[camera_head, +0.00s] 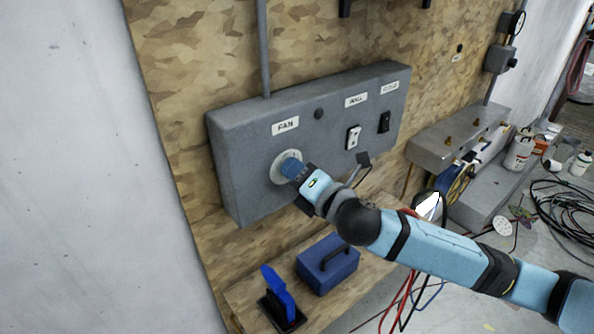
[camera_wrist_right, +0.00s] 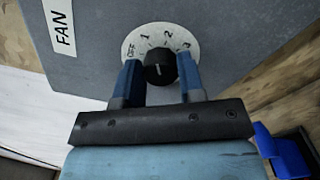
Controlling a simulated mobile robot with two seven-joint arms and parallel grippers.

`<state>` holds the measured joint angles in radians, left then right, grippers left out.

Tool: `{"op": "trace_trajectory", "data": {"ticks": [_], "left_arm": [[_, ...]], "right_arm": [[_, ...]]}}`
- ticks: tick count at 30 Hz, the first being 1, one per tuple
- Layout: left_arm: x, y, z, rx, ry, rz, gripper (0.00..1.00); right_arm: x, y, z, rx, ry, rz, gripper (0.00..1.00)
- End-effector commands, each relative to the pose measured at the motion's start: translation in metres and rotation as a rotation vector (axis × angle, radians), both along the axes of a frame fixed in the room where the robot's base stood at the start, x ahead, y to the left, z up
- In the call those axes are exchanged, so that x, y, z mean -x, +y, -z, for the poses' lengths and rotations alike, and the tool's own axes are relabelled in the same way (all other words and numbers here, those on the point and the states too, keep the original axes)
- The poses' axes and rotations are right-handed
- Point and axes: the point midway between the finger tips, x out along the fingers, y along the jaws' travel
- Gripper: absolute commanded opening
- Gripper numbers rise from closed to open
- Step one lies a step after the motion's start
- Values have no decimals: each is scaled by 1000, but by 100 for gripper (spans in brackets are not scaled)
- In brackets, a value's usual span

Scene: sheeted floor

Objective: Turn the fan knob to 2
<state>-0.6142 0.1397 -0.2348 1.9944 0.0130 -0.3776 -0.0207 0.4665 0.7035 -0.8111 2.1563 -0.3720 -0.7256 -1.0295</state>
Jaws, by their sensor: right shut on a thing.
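The grey control box (camera_head: 237,172) is on the wooden wall, with a FAN label (camera_head: 285,125) above a round white dial (camera_head: 277,168). In the right wrist view the dial (camera_wrist_right: 130,44) is marked Off, 1, 2 and 3, and the black fan knob (camera_wrist_right: 160,68) sits at its centre. My right gripper (camera_head: 292,168) is at the dial and hides the knob in the head view. Its blue fingers (camera_wrist_right: 160,76) lie on either side of the knob and are shut on it. I cannot tell for sure which mark the knob points to. My left gripper is not in view.
Right of the dial are a white switch (camera_head: 353,137) and a black switch (camera_head: 384,122). Below the box, a blue case (camera_head: 328,264) and a blue-handled tool (camera_head: 281,296) stand on a wooden ledge.

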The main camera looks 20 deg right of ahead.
Motion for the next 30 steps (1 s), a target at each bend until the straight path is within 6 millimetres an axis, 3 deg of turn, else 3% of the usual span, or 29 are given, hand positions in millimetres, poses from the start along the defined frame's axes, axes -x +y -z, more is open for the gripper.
{"op": "trace_trajectory", "data": {"ticks": [15,30], "left_arm": [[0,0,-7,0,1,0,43],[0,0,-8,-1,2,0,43]], "right_arm": [[0,-1,1,-324,118,1,12],[0,-1,1,-387,140,1,12]]}}
